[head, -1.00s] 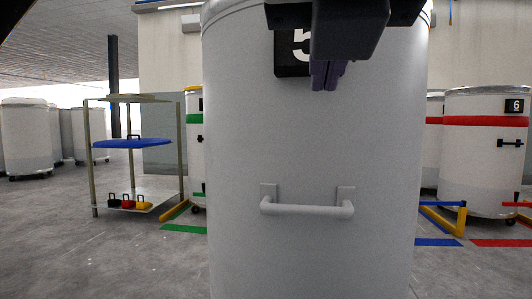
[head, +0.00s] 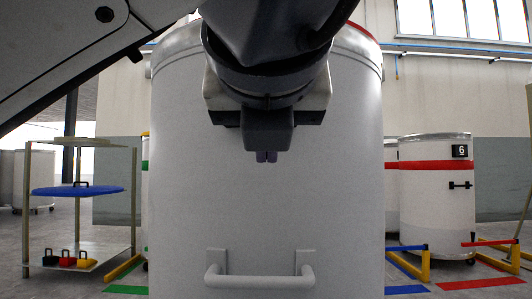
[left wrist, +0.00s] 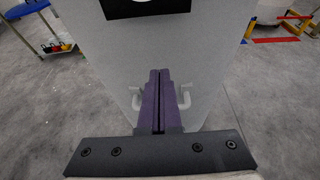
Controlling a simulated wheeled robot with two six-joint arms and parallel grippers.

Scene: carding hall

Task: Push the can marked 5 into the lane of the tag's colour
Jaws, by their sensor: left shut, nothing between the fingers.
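The large pale grey can (head: 215,190) stands upright right in front of me, with a grey bar handle (head: 260,275) low on its front. Its number plate is hidden behind my arm in the head view. In the left wrist view the lower part of the black plate (left wrist: 145,7) shows, with only a bit of the white digit. My left gripper (head: 266,157) is shut and empty, centred before the can above the handle. I cannot tell whether its fingertips touch the can. A red strip (head: 358,33) shows at the can's top rim. My right gripper is out of view.
A green floor strip (head: 126,289) lies left; blue (head: 405,289) and red (head: 475,283) strips lie right, beside low coloured rails. A red-banded can marked 6 (head: 437,205) stands right.

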